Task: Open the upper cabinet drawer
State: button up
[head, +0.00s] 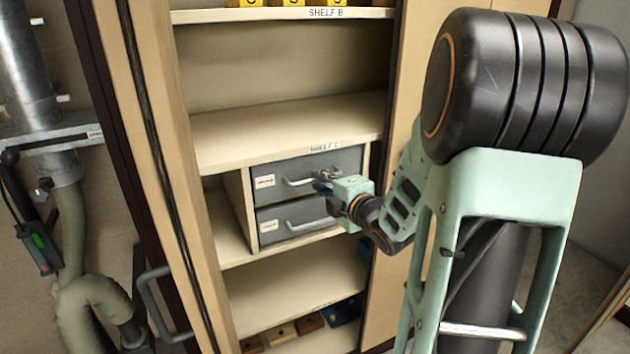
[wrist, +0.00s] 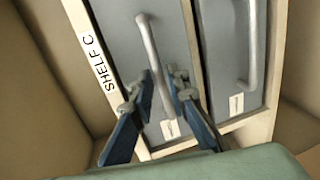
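The upper cabinet drawer (head: 330,165) is a grey front with a bar handle (head: 298,182) and a white label, under Shelf C. It looks shut, about level with the lower drawer. In the wrist view the picture is turned, and the upper drawer (wrist: 115,45) is the one beside the Shelf C label. My gripper (head: 324,180) is at the right part of the handle. In the wrist view its two fingers (wrist: 160,75) are apart, one on each side of the handle (wrist: 148,40). I cannot tell whether either finger touches the bar.
The lower grey drawer (head: 290,218) has its own handle, close below. The Shelf C board (head: 285,130) runs just above the drawers. A cabinet door (head: 180,150) stands at the left. Coloured blocks (head: 310,322) lie on the bottom shelf, and yellow items (head: 290,3) on Shelf B.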

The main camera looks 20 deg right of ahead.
jog(key=shift+w+f, duration=0.25)
jog(key=shift+w, duration=1)
grip_shut()
